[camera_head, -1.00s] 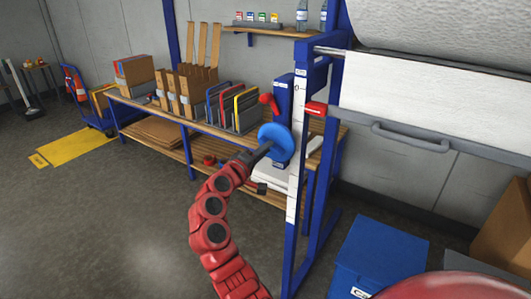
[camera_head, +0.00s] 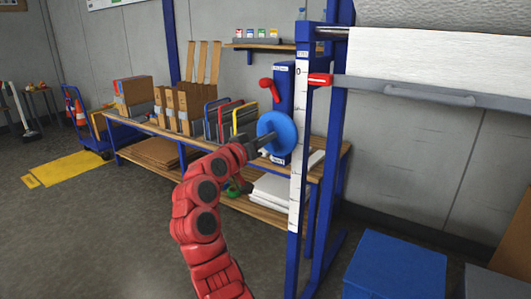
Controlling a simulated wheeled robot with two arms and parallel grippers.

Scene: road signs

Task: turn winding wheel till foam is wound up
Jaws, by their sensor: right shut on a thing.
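The blue winding wheel (camera_head: 277,133) is a round disc on the blue box (camera_head: 284,95) at the rack post. My right gripper (camera_head: 262,143) is shut at the wheel's left face; its fingertips and exact hold are partly hidden. The white foam (camera_head: 440,58) hangs as a sheet from the roll (camera_head: 440,14) at the upper right. Its lower edge sits in a grey bar (camera_head: 420,92) with a handle. The red pointer (camera_head: 320,80) at the bar's left end is slightly below the 0 of the white scale (camera_head: 298,150). My left gripper is not in view.
A red lever (camera_head: 266,85) sticks out of the blue box above the wheel. A wooden bench (camera_head: 170,128) with cartons and coloured dividers stands behind my arm. A blue crate (camera_head: 395,270) is on the floor at the lower right. Open floor lies at the left.

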